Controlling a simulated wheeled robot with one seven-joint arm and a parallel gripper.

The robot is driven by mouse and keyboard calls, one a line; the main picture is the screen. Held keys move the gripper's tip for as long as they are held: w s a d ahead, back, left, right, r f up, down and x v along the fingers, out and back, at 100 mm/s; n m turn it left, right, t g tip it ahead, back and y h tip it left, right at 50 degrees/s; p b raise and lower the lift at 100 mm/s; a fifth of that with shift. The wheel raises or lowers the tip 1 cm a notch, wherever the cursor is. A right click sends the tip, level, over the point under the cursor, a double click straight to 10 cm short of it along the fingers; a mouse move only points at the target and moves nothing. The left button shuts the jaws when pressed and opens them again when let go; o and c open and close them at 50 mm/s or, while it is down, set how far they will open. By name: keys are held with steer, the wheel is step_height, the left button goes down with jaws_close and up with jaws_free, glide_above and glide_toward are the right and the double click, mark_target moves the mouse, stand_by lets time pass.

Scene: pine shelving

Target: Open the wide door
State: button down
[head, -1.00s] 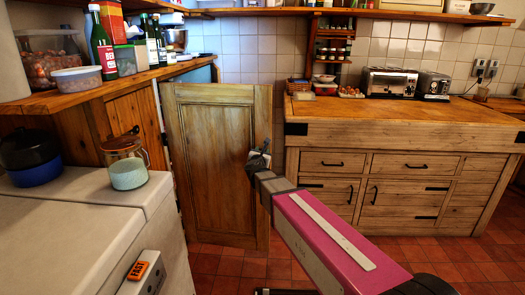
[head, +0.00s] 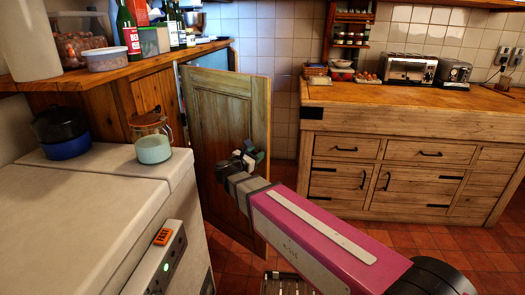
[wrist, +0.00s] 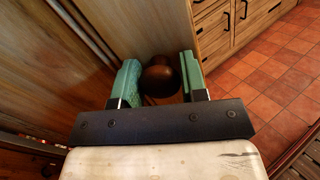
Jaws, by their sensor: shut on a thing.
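The wide wooden door (head: 222,105) hangs at the left-hand cupboard under the counter. It stands ajar, turned out from the cupboard, and a bluish strip of the cupboard (head: 207,60) shows behind its top edge. My gripper (head: 250,155) is at the right part of the door's front face, about mid-height. In the wrist view my green-padded gripper fingers (wrist: 160,80) stand on both sides of a dark round knob (wrist: 160,77) on the door (wrist: 150,28) and are shut on it. In the head view the knob is hidden by my gripper.
A white appliance (head: 95,210) with a glass jar (head: 152,140) and a dark blue pot (head: 62,135) fills the lower left. A wooden drawer unit (head: 400,165) with a toaster (head: 408,68) stands at the right. Red tiled floor (head: 375,240) is open in front of that unit.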

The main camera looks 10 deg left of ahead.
steer(key=shift+s+a+m+h, duration=0.4)
steer(key=shift+s+a, duration=0.3)
steer(key=shift+s, duration=0.35)
steer(key=c, duration=0.7)
jaws_free()
steer(key=shift+o, duration=0.2)
steer(key=v, duration=0.7)
steer(key=shift+s+a, duration=0.15)
steer(key=shift+r, duration=0.15)
